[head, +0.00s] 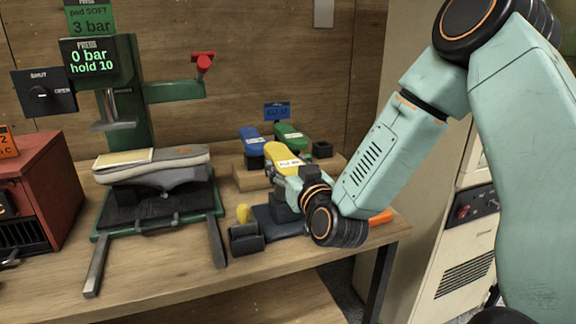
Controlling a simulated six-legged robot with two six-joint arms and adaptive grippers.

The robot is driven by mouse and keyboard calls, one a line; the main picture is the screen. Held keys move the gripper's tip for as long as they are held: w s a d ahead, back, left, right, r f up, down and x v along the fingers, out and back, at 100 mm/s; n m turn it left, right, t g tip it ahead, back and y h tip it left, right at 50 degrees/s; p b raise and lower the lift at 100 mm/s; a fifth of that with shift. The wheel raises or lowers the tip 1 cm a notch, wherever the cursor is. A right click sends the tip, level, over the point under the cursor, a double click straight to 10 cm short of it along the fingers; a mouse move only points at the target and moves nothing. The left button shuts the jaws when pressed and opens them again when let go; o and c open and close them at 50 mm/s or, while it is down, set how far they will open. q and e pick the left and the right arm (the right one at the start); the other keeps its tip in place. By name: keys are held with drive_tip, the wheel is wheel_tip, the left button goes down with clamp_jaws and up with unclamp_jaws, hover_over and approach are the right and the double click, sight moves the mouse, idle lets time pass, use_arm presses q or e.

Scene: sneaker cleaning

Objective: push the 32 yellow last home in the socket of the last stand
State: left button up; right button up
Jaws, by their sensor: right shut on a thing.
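The yellow last (281,155) has a white label on top and sits at the front of a group of lasts, sole side up. My right gripper (287,181) is just below and in front of it, shut on it. The gripper and wrist hide the last's lower part and whatever is under it, so I cannot tell how deep it sits in a socket. A dark blue base (275,220) shows below the gripper, partly hidden by my wrist. My left gripper is not in view.
A blue last (252,141) and a green last (288,137) stand behind on a wooden block (249,178). The green press (140,90) with a shoe (165,177) stands left, beside a red heater (40,190).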

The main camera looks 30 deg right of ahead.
sight(284, 175)
drive_tip(key=shift+f, duration=0.25)
drive_tip(key=o, duration=1.6)
drive_tip(key=shift+o, duration=0.2)
drive_tip(key=shift+f, duration=0.1)
drive_tip(key=v, duration=0.7)
drive_tip(key=shift+s, duration=0.25)
drive_tip(key=shift+w, duration=0.1)
